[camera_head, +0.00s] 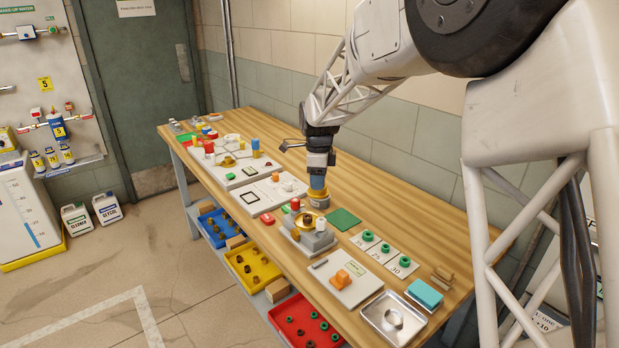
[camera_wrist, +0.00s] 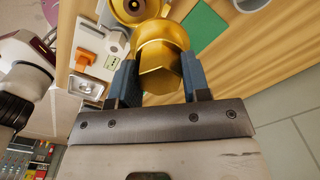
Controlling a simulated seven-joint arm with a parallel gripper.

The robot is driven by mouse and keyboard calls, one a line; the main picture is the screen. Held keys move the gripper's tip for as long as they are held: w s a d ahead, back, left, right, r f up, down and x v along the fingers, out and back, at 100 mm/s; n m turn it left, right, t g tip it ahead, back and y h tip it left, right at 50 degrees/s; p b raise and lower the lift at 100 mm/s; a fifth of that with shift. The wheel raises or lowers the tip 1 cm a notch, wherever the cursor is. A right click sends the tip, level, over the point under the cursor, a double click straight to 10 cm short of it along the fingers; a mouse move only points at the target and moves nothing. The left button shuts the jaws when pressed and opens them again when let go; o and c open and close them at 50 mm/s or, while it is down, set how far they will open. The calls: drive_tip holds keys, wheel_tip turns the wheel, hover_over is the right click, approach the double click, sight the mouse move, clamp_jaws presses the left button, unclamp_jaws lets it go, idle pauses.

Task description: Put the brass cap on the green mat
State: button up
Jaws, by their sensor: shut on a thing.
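The brass cap (camera_wrist: 160,62) is between the two blue-grey fingers of my gripper (camera_wrist: 158,78) in the wrist view. The fingers are shut on its sides, and its hexagonal part faces the camera. In the head view my gripper (camera_head: 317,188) points down above the bench, just behind the grey fixture; the cap shows only as a small golden patch there. The green mat (camera_head: 344,219) lies flat and bare on the bench, right of my gripper. It also shows in the wrist view (camera_wrist: 204,28), apart from the cap.
A grey fixture with a brass part (camera_head: 308,220) and a red and a white knob stands left of the mat. Number cards with green rings (camera_head: 384,250) lie right of it. A metal tray (camera_head: 378,325) is at the near end. Bare wood lies behind the mat.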

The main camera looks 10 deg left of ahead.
drive_tip(key=w+d+f, duration=0.5)
drive_tip(key=w+d, duration=0.2)
drive_tip(key=shift+d, duration=0.3)
drive_tip(key=shift+w+f, duration=0.1)
drive_tip(key=shift+f, duration=0.15)
drive_tip(key=shift+f, duration=3.15)
drive_tip(key=shift+f, duration=1.1)
idle(1.7)
drive_tip(key=o, duration=1.1)
drive_tip(key=shift+o, duration=0.2)
drive_tip(key=shift+r, duration=0.1)
